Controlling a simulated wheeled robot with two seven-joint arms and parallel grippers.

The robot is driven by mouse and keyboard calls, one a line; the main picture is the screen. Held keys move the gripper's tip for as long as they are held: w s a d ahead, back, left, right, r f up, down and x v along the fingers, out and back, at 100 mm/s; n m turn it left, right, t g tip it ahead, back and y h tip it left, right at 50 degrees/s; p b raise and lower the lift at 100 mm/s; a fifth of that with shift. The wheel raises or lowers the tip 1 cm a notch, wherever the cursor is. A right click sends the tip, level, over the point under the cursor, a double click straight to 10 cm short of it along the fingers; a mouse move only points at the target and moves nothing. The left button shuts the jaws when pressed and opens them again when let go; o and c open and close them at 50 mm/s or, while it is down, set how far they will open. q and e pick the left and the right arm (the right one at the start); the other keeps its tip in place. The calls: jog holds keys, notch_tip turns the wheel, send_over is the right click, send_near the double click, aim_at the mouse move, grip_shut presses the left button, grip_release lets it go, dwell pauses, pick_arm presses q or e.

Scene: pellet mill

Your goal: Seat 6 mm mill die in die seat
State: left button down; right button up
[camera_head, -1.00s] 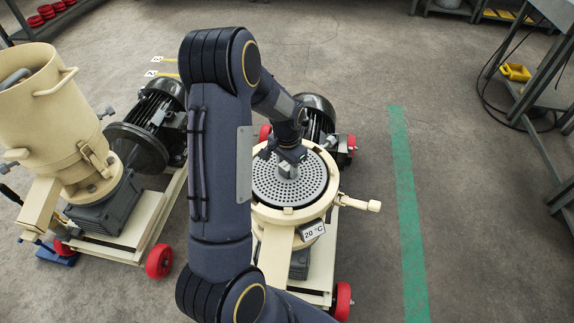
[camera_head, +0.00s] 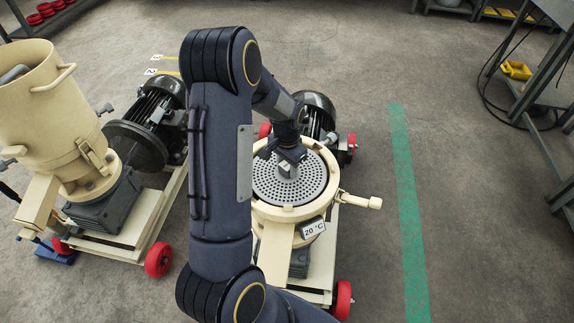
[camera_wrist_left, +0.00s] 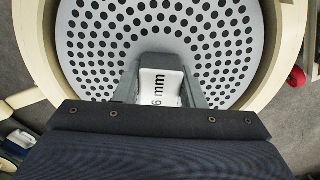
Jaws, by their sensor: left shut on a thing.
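The 6 mm mill die (camera_head: 273,193) is a grey perforated disc with a central hub. It lies level inside the cream ring of the die seat (camera_head: 287,215) on the right-hand mill. My left gripper (camera_head: 288,170) is over the middle of the disc, shut on the hub. In the left wrist view the die (camera_wrist_left: 215,45) fills the ring, and the gripper's fingers (camera_wrist_left: 160,90) flank the hub's white face marked "6 mm". The die's underside is hidden, so I cannot tell whether it rests fully on the seat. My right gripper is not in view.
A second cream mill (camera_head: 70,130) with a hopper stands at left. A handle (camera_head: 360,201) juts from the right-hand mill, and a "20 °C" tag (camera_head: 313,229) is on its front. Open floor with a green stripe (camera_head: 408,200) lies to the right, before a bench.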

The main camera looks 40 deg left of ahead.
pick_arm(q)
jog(key=shift+w+f+b, duration=0.1)
jog(key=shift+f+b, duration=1.1)
jog(key=shift+f, duration=0.3)
jog(key=shift+f, duration=0.1)
jog(key=c, duration=0.9)
grip_release()
jog(key=shift+o, duration=0.9)
jog(key=shift+s+f, duration=0.2)
jog(key=o, duration=0.4)
jog(key=shift+o, duration=0.2)
jog(key=shift+w+r, duration=0.1)
jog(key=shift+r, duration=0.1)
jog(key=shift+r+p, duration=3.1)
jog(key=shift+r, duration=1.3)
